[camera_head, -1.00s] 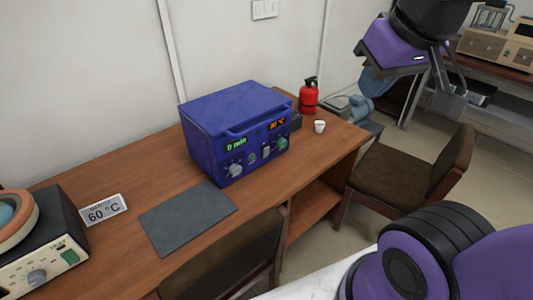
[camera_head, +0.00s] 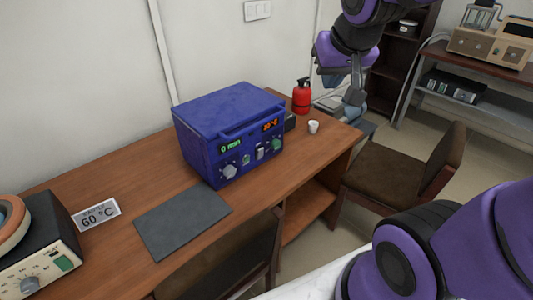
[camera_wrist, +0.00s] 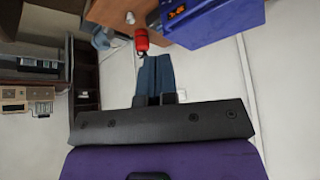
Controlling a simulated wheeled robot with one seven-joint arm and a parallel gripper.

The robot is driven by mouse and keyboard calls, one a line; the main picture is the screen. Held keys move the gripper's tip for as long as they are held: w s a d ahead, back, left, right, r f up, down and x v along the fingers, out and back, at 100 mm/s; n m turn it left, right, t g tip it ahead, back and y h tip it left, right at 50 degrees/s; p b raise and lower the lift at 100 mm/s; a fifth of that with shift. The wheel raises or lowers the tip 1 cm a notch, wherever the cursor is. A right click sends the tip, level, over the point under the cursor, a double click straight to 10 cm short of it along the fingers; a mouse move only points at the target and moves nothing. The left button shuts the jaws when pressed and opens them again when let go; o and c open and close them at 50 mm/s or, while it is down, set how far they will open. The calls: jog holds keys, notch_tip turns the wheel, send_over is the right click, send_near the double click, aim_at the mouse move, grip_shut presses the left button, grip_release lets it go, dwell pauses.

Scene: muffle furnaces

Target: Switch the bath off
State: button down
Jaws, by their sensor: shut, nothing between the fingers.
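The bath (camera_head: 215,115) is a blue box on the wooden desk, its lid closed. Its front panel has a lit green display (camera_head: 231,147) reading 0 min, a lit orange display (camera_head: 271,125), a grey knob (camera_head: 230,172), a pale rocker-like switch (camera_head: 261,153) and green parts. The switch's position is too small to tell. My gripper (camera_head: 354,112) is shut and empty, to the right of the bath and apart from it. In the wrist view the gripper fingers (camera_wrist: 155,62) are together, and the bath (camera_wrist: 215,18) is at the upper right.
A red extinguisher (camera_head: 302,97) and a white cup (camera_head: 313,127) stand right of the bath. A dark mat (camera_head: 182,220) lies in front. A 60 °C sign (camera_head: 96,214) and a heating device (camera_head: 45,250) are at left. Chairs (camera_head: 405,165) stand at the desk.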

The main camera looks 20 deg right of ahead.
jog(key=w+d+f+m+t, duration=0.1)
jog(key=w+d+f+m, duration=0.1)
jog(key=w+f, duration=0.6)
jog(key=w+d+f+m, duration=0.2)
jog(key=w+f, duration=0.5)
jog(key=f, duration=0.1)
jog(key=w+f+m+t+y, duration=0.1)
jog(key=w+f+m+y, duration=0.1)
jog(key=f, duration=0.8)
jog(key=w+f+m+t+y, duration=0.1)
jog(key=f+m, duration=0.4)
jog(key=f, duration=0.5)
jog(key=shift+w+a+t+y, duration=0.4)
jog(key=shift+t+y, duration=0.1)
jog(key=shift+y, duration=0.3)
jog(key=shift+d, duration=0.1)
jog(key=shift+w+f, duration=0.1)
jog(key=shift+f, duration=0.05)
